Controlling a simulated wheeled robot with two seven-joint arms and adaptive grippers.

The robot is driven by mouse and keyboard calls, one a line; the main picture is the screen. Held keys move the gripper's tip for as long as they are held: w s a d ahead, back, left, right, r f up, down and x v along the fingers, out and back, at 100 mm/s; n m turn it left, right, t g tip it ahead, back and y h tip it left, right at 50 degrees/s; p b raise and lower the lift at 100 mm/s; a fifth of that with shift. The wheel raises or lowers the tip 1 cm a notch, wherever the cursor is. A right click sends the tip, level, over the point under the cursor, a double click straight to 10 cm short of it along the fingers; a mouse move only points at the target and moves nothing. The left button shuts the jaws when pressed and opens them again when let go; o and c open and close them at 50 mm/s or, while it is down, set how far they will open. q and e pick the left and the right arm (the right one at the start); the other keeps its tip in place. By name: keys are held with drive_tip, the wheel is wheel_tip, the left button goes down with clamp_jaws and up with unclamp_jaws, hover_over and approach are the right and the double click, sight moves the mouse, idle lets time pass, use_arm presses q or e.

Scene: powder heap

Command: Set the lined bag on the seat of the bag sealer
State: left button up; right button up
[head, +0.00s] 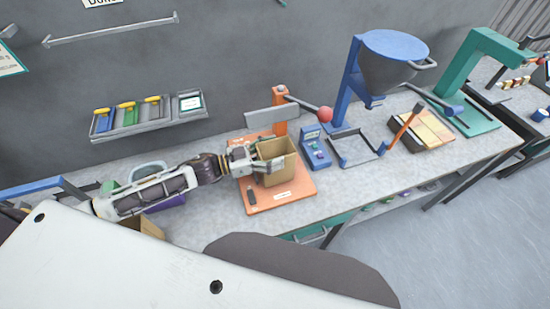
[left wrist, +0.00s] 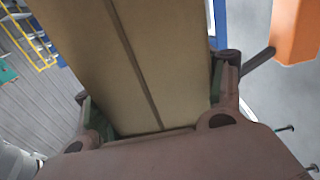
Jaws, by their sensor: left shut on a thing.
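The lined bag (head: 277,163) is a tan, open-topped bag. My left gripper (head: 262,164) is shut on it from the left side in the head view. In the left wrist view the bag (left wrist: 140,60) fills the middle, between the two fingers (left wrist: 155,108). The bag is over the orange base of the bag sealer (head: 290,197); I cannot tell whether its bottom touches the base. The sealer has an orange post, a grey bar (head: 268,117) and a red-knobbed lever (head: 325,114) behind the bag. My right gripper is not in view.
A blue scale-like device (head: 316,147) stands right of the sealer. Further right are a blue hopper stand (head: 352,75), a box of tan packs (head: 428,128) and a green press (head: 480,105). A wall tray (head: 150,123) hangs at the back. Free bench (head: 225,215) lies left of the sealer.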

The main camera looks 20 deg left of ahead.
sight(269, 145)
use_arm(q)
drive_tip(key=shift+w+a+b, duration=0.35)
drive_tip(key=shift+w, duration=0.2)
drive_tip(key=shift+w+a+b, duration=0.3)
drive_tip(key=shift+w+a, duration=0.05)
drive_tip(key=shift+w, duration=0.2)
drive_tip(key=shift+w+a+b, duration=0.6)
drive_tip(key=shift+w, duration=0.25)
drive_tip(key=shift+f, duration=0.7)
drive_tip(key=o, duration=1.8)
drive_tip(key=shift+o, duration=0.5)
drive_tip(key=shift+f, duration=0.1)
